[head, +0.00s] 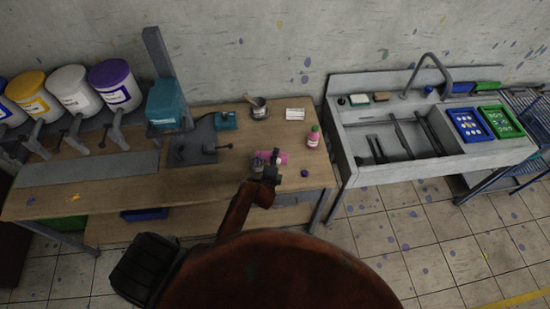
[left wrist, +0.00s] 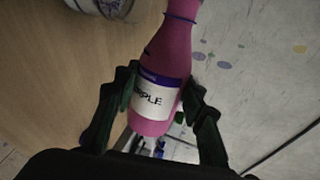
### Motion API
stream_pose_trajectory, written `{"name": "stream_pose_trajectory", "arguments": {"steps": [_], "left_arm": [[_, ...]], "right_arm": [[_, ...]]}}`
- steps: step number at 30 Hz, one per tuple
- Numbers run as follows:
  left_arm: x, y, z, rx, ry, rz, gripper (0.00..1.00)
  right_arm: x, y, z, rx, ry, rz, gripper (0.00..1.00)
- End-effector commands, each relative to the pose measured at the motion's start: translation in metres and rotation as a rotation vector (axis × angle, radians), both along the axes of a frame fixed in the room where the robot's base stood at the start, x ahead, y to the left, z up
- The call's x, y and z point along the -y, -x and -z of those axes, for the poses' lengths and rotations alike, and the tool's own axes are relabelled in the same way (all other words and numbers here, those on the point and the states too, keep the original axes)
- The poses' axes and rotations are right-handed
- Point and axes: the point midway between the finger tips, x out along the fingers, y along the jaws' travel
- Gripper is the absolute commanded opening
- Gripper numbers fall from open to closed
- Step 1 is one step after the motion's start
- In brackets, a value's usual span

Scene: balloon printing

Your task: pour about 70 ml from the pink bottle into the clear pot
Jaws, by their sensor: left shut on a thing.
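My left gripper (left wrist: 155,100) is shut around the pink bottle (left wrist: 172,55), which has a white label ending in "PLE" with a purple stripe and a purple ring at its neck. The bottle's mouth is outside the left wrist view. In the head view my left gripper (head: 270,172) is over the bench's front right, beside a small clear pot (head: 257,165). A clear rim, likely the pot (left wrist: 118,8), shows at the top left of the left wrist view. Any liquid flow is too small to see. My right gripper is not in view.
A second pink bottle with a greenish cap (head: 313,138) stands near the bench's right end. A purple cap (head: 304,173) lies nearer the front. A dark cup (head: 258,112) stands farther back. A sink (head: 400,140) is to the right.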

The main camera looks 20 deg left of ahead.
Motion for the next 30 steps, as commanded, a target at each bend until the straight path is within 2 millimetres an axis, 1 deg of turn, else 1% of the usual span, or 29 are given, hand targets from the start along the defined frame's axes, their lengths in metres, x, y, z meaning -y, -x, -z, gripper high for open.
{"name": "stream_pose_trajectory", "arguments": {"steps": [7, 9, 17, 24, 27, 30], "left_arm": [[0.002, -0.001, -0.012, -0.039, -0.181, -0.001, 0.07], [0.001, -0.001, -0.013, -0.046, -0.21, -0.001, 0.07], [0.001, -0.001, -0.013, -0.05, -0.227, 0.001, 0.07], [-0.004, 0.001, -0.021, -0.102, -0.456, -0.001, 0.07], [-0.004, 0.001, -0.023, -0.112, -0.497, -0.001, 0.07], [-0.004, 0.001, -0.025, -0.113, -0.499, -0.001, 0.07]], "right_arm": [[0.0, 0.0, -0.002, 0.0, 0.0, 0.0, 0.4], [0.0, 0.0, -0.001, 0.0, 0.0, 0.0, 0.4], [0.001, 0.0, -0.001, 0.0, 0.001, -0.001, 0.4], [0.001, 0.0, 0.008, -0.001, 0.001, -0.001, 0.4], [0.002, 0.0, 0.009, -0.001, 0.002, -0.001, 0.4], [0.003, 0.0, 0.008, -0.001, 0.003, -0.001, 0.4]]}}
